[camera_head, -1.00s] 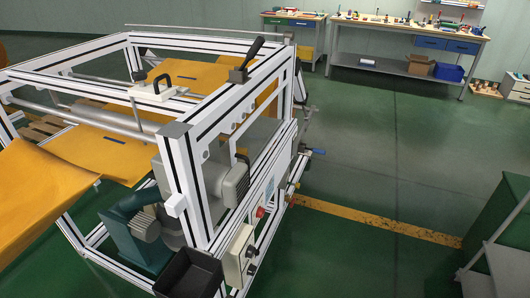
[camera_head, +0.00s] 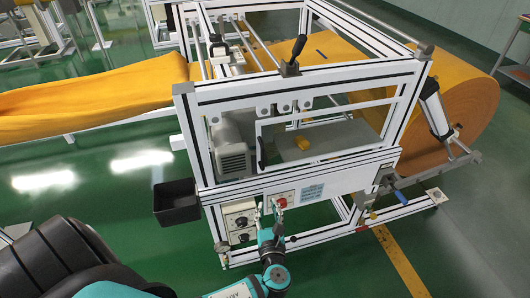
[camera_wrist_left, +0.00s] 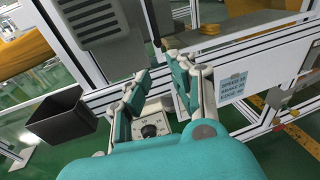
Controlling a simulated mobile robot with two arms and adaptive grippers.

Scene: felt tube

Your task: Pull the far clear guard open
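The white-framed machine (camera_head: 320,75) fills the middle of the head view. A clear panel in a thin white frame (camera_head: 330,158) covers an opening in its near side, with a black upright handle (camera_head: 262,152) at its left edge. The panel looks shut. I cannot tell whether this is the far guard or if another is hidden behind. My left gripper (camera_head: 271,208) is open and empty, below the handle in front of the control panel. In the left wrist view its fingers (camera_wrist_left: 158,77) are apart, with the machine's frame beyond. My right gripper is out of view.
A control box with knobs (camera_head: 240,215) and a red button (camera_head: 281,202) are close to my left gripper. A black bin (camera_head: 176,201) hangs at the left corner. An orange felt roll (camera_head: 455,115) and a blue-handled lever (camera_head: 400,196) are right.

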